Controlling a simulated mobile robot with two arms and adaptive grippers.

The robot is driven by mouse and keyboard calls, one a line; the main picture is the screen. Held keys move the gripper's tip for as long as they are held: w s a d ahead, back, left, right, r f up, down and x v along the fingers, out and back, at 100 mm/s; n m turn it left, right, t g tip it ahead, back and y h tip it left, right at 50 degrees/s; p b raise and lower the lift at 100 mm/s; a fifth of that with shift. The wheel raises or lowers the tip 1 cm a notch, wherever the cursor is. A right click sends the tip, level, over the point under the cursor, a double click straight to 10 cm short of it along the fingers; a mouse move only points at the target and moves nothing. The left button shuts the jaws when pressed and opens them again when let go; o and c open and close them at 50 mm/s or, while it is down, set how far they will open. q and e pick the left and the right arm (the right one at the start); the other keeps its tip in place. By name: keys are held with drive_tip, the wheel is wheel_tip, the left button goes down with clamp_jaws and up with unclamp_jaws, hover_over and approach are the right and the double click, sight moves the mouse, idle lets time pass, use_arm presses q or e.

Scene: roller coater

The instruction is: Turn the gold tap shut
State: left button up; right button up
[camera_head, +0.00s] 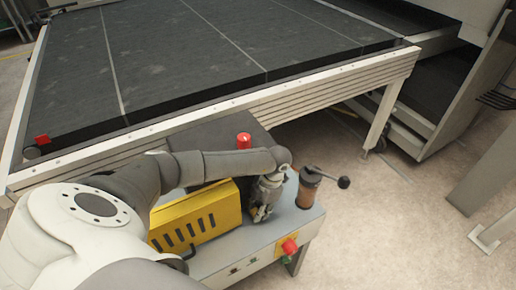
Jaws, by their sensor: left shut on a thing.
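My left gripper (262,210) points down over the grey top of a small machine unit (236,252), between a yellow slotted box and a brown cylinder. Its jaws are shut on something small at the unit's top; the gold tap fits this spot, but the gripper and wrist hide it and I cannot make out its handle. My left arm comes in from the lower left and crosses above the yellow box. My right gripper is out of view.
The yellow slotted box (205,215) is left of the gripper. The brown cylinder (307,190) with a black-knobbed lever (343,182) stands close on its right. A red knob (244,140) is behind. A large dark roller table (190,55) fills the back.

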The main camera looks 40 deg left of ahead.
use_arm(q)
drive_tip(key=g+b, duration=0.1)
drive_tip(key=b, duration=0.1)
drive_tip(key=g+y+b, duration=0.1)
drive_tip(key=b, duration=0.1)
drive_tip(key=shift+w+d+f, duration=0.1)
drive_tip(key=shift+w+f, duration=0.2)
drive_tip(key=shift+f, duration=0.1)
drive_tip(key=shift+r+g+y+b, duration=0.15)
drive_tip(key=shift+g+y+b, duration=0.15)
drive_tip(key=shift+g+b, duration=0.5)
drive_tip(key=o, duration=1)
wheel_tip(320, 180, up, 10)
